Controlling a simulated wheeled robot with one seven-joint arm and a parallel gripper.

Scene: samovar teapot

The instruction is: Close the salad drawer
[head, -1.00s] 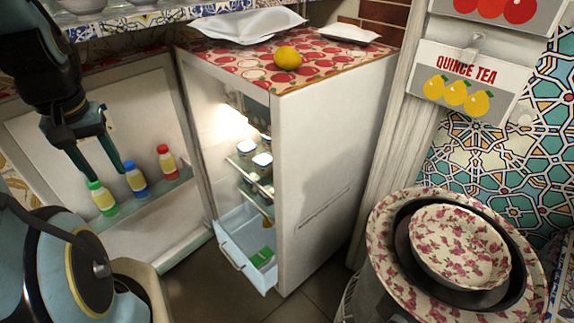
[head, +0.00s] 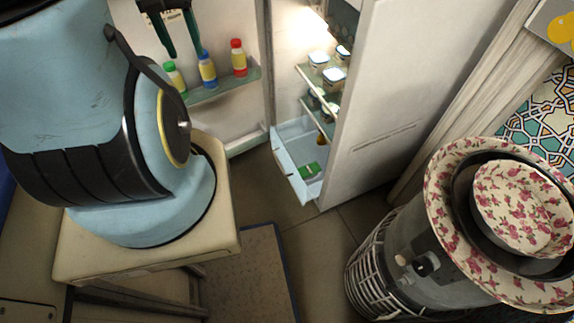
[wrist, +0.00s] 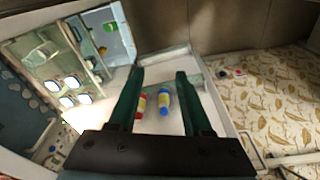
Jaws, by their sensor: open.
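The salad drawer (head: 284,160) is pulled out at the bottom of the open fridge (head: 395,80). It is pale blue with a handle on its front, and a green packet (head: 309,170) lies inside. In the wrist view the drawer (wrist: 124,40) shows at the upper left with green things in it. My gripper (head: 178,54) is open and empty. It is up by the open fridge door, near the bottles, to the left of the drawer and apart from it. The wrist view shows both fingers of my gripper (wrist: 160,74) spread.
The fridge door (head: 235,110) stands open, its shelf holding a green-capped bottle (head: 175,75), a blue-capped bottle (head: 207,70) and a red-capped bottle (head: 239,58). Jars (head: 333,76) stand on the fridge shelves. A stove-like stand with a flowered bowl (head: 520,208) is at the right. Floor before the drawer is clear.

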